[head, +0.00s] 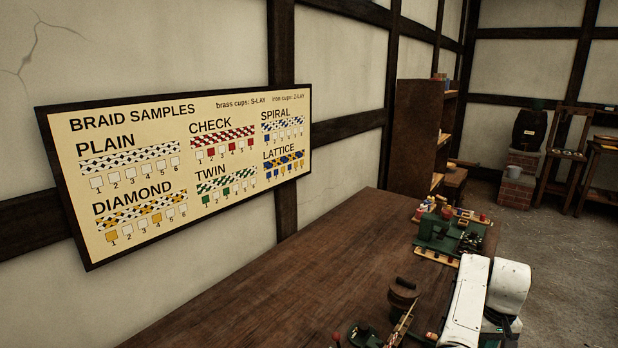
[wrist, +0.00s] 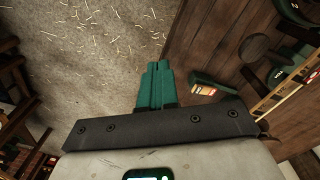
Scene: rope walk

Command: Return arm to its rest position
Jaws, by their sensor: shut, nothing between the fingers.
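My gripper (wrist: 153,87) shows in the wrist view with its two green fingers pressed together and nothing between them. It points down past the table edge, with the straw-strewn floor (wrist: 95,50) on the left and the wooden table (wrist: 212,50) on the right. In the head view my white arm stands at the lower right, in front of the table (head: 300,285); the fingers are not visible there.
A green braiding machine (head: 440,232) and a dark round wooden pot (head: 403,290) stand on the table. The board of braid samples (head: 185,170) hangs on the wall. A shelf (head: 415,135) stands behind. Open floor (head: 545,265) lies to the right.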

